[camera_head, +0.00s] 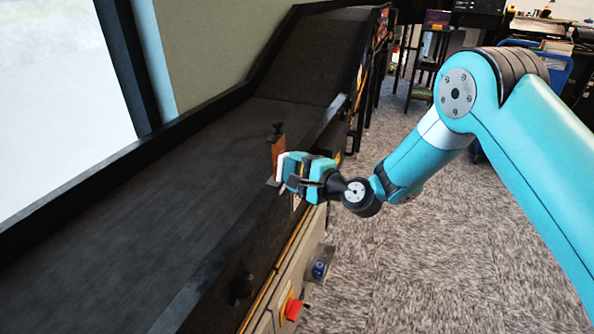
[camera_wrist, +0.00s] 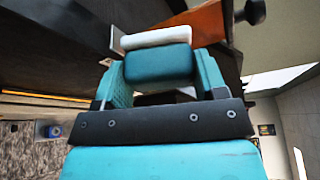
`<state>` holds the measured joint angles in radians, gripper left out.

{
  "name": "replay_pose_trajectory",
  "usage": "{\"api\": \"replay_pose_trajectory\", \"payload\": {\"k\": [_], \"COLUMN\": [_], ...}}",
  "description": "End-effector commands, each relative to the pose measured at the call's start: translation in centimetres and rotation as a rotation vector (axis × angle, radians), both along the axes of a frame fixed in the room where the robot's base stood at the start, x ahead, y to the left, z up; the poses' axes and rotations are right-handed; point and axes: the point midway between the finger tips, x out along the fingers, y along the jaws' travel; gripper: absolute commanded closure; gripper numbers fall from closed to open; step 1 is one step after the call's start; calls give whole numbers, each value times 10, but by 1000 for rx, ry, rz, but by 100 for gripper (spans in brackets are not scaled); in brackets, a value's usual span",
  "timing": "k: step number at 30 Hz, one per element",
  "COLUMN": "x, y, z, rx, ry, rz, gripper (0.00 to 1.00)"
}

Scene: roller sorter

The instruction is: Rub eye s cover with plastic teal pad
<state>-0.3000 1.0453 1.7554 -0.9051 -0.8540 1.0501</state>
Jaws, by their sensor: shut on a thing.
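My gripper (camera_head: 298,170) is shut on the plastic teal pad, at the side of the conveyor. In the wrist view the teal pad (camera_wrist: 158,66) sits between the two fingers, with a white layer on its far face. An orange-brown upright bracket (camera_head: 278,150) with a dark knob on top stands on the conveyor's side rail, right beside the white face. It looks like the eye's mount or cover; the bracket also shows in the wrist view (camera_wrist: 207,20), just beyond the pad. I cannot tell whether the white face touches it. No separate lens shows.
The dark conveyor belt (camera_head: 130,220) runs along the left, with a raised black side rail. A red button (camera_head: 293,309) and a blue round part (camera_head: 320,268) are on the machine's near side. A second dark knob (camera_head: 241,287) stands on the rail. Carpet at right is open.

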Motion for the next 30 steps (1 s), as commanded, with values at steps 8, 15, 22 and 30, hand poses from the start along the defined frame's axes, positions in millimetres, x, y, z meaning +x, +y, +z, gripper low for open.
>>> {"api": "replay_pose_trajectory", "payload": {"k": [8, 15, 22, 30], "x": [2, 3, 5, 10], "y": [6, 10, 15, 13], "z": [1, 0, 1, 0], "rx": [0, -1, 0, 1], "ry": [0, 0, 0, -1], "rz": [1, 1, 1, -1], "gripper": [62, 62, 62, 62]}}
